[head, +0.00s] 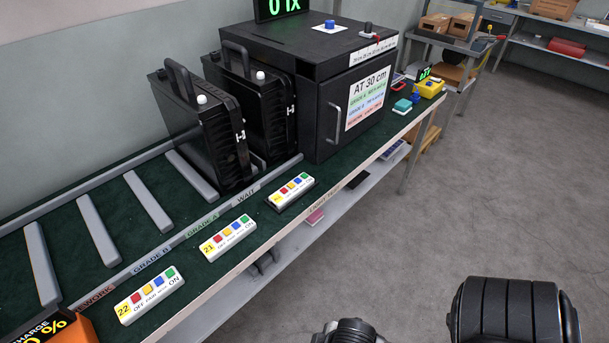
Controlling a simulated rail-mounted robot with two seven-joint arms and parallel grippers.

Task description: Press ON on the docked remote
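Three white remotes lie in a row along the front of the green bench top. The far remote (291,190) sits in a thin black dock (311,191) in front of the black box; its number is too small to read surely. Its green button (304,176) is at the right end. Remote 21 (228,238) and remote 22 (150,296) lie nearer, with no dock visible under them. Each has coloured buttons, with ON lettered by the green one. Neither gripper is in view; only dark parts of my arms show at the bottom.
Two black floodlight housings (208,130) stand upright in the slots beside a black test box (340,100) marked "AT 30 cm". Grey dividers (98,230) separate the empty slots at left. An orange charger (72,332) is at bottom left. Floor at right is clear.

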